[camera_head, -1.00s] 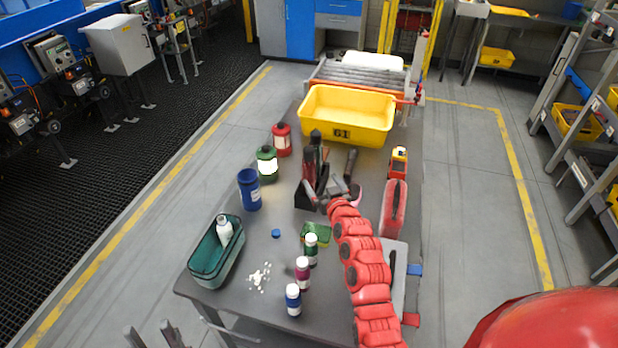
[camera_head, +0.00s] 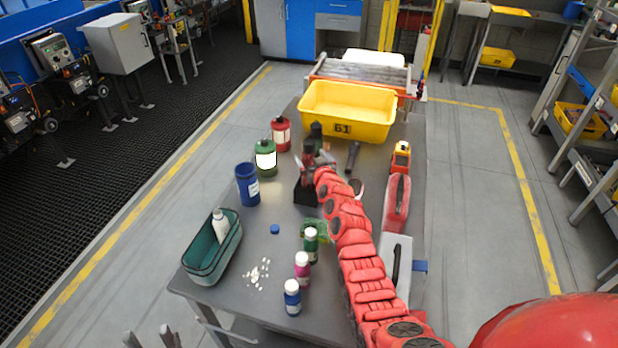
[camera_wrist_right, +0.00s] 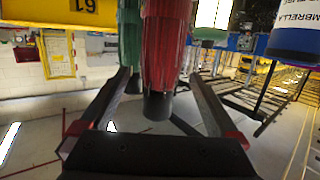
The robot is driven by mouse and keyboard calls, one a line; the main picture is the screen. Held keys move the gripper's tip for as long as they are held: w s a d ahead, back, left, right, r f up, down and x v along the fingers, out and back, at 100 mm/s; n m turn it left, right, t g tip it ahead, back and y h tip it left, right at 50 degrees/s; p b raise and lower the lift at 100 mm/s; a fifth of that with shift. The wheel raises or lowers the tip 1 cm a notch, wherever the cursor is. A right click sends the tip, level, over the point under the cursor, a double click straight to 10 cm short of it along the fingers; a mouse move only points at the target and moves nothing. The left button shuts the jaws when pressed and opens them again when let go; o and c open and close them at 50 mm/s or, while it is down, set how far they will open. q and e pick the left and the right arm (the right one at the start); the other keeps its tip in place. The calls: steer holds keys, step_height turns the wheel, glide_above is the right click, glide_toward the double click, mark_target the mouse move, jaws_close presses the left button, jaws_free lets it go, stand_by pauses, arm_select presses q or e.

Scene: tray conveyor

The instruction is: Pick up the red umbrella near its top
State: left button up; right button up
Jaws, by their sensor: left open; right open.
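The red umbrella (camera_wrist_right: 166,45) stands upright in the right wrist view, with a black end below it. A green umbrella (camera_wrist_right: 130,38) stands close beside it on the left. My right gripper (camera_wrist_right: 158,80) is open, with one finger on each side of the red umbrella; I cannot tell whether they touch it. In the head view my right gripper (camera_head: 318,160) is at the umbrellas above the black stand (camera_head: 306,194) and hides much of them. My left gripper (camera_head: 150,337) is open and empty at the bottom left edge, away from the table objects.
A yellow bin (camera_head: 347,112) stands behind the stand. Green (camera_head: 265,158) and red (camera_head: 281,134) canisters and a blue cup (camera_head: 247,185) stand to the left. Several small bottles, a teal case (camera_head: 212,246) and a red case (camera_head: 396,205) occupy the table.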

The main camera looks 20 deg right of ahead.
steer(key=shift+w+f+b, duration=0.2)
steer(key=shift+w+b, duration=0.05)
steer(key=shift+w, duration=0.3)
steer(key=shift+w+f+b, duration=0.15)
steer(key=shift+w+b, duration=0.05)
steer(key=shift+w, duration=0.3)
steer(key=shift+s+r, duration=0.1)
steer(key=c, duration=0.3)
jaws_close()
